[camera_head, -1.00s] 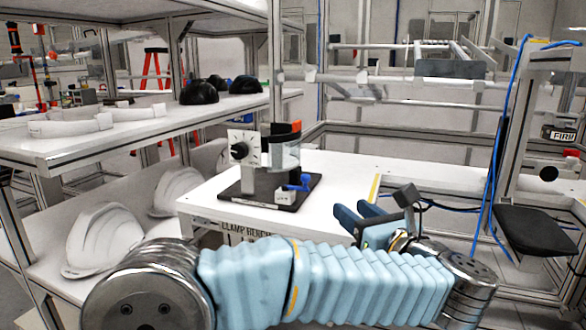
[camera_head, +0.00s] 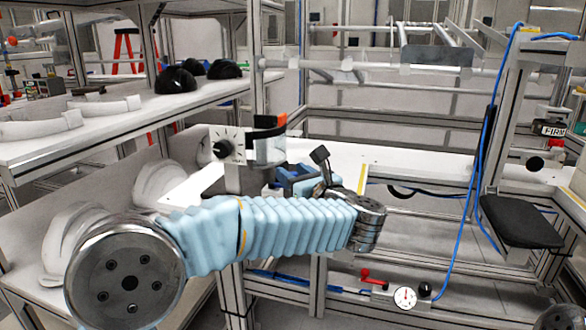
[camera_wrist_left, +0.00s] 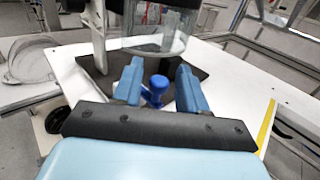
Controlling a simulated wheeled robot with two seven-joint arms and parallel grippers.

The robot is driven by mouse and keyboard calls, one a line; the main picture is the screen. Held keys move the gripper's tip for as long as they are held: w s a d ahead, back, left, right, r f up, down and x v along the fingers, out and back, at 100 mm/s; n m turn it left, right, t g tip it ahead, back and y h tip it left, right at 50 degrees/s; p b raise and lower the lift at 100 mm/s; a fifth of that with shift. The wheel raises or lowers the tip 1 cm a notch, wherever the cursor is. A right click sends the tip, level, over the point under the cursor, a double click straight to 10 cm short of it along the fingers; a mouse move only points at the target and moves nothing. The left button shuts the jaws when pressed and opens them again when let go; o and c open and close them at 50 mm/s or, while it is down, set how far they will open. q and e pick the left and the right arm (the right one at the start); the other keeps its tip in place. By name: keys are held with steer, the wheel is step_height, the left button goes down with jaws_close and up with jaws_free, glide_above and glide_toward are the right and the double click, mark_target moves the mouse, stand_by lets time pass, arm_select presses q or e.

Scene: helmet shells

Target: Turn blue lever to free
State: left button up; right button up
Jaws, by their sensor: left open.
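The blue lever (camera_wrist_left: 157,88) shows in the left wrist view, low on the clamp fixture's dark base plate (camera_wrist_left: 205,80). Its rounded knob lies between the fingers of my left gripper (camera_wrist_left: 158,82), which is open, with a gap on both sides of the knob. In the head view my left gripper (camera_head: 290,178) is at the right side of the fixture, and my arm hides the lever and most of the base. The fixture has a white dial panel (camera_head: 228,146) with a black knob and a clear cylinder (camera_head: 265,150). My right gripper is not in view.
The fixture stands on a white bench (camera_head: 345,160) with a yellow stripe. White helmet shells (camera_head: 75,225) lie at the left under a shelf (camera_head: 105,125) carrying black shells (camera_head: 176,79). A red valve and a gauge (camera_head: 404,297) sit below at the right.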

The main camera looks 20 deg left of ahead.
arm_select(q)
steer(key=shift+w+a, duration=0.25)
